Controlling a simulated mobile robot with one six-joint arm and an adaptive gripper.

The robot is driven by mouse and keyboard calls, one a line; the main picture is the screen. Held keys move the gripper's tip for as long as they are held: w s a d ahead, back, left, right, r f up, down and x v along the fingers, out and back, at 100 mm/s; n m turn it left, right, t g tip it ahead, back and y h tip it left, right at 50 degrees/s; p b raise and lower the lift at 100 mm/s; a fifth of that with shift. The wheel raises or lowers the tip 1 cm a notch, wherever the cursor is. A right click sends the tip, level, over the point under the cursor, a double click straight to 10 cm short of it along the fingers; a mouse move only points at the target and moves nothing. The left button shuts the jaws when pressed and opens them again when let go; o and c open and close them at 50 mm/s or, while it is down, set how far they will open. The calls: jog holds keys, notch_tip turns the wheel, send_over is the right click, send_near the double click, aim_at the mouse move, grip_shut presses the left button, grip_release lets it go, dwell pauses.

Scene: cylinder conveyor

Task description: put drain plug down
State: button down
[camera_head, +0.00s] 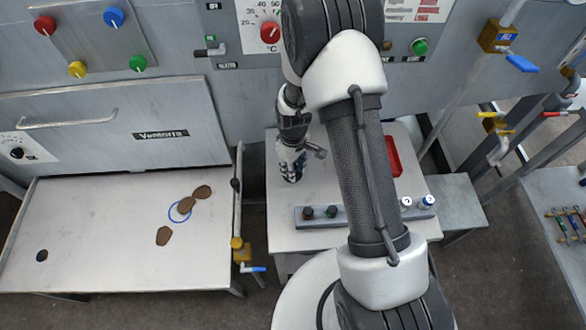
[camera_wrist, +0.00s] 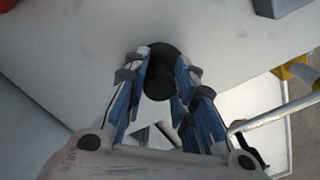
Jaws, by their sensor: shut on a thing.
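The drain plug is a dark round piece (camera_wrist: 160,76) between my fingertips in the wrist view. My gripper (camera_wrist: 160,80) is shut on it, with a blue-lined finger on each side. In the head view my gripper (camera_head: 292,172) points down over the left part of the small middle table (camera_head: 277,195). The plug cannot be made out there. I cannot tell whether the plug touches the table top.
A rack (camera_head: 322,221) with dark and white knobs lies along the table's front, partly behind my arm. A red tray (camera_head: 393,157) is right of my arm. The left table (camera_head: 100,215) holds several brown pieces, a blue ring and a dark round spot (camera_head: 42,255). A yellow valve (camera_head: 240,252) stands between the tables.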

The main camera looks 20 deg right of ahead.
jog(key=c, duration=1.4)
grip_release()
jog(key=shift+f, duration=0.2)
jog(key=shift+o, duration=0.2)
notch_tip(320, 180, up, 23)
jog(key=s+m+t+p, duration=0.1)
jog(key=s+m+p, duration=0.1)
jog(key=p, duration=0.2)
jog(key=s+r+m+t, duration=0.1)
jog(key=s+r+m, duration=0.1)
jog(key=s+r, duration=0.6)
jog(key=s+r+m+t, duration=0.2)
jog(key=s+r, duration=0.6)
jog(key=s, duration=0.5)
jog(key=shift+d+r+m+t, duration=0.25)
jog(key=shift+d+m+t, duration=0.05)
jog(key=shift+d+m, duration=0.1)
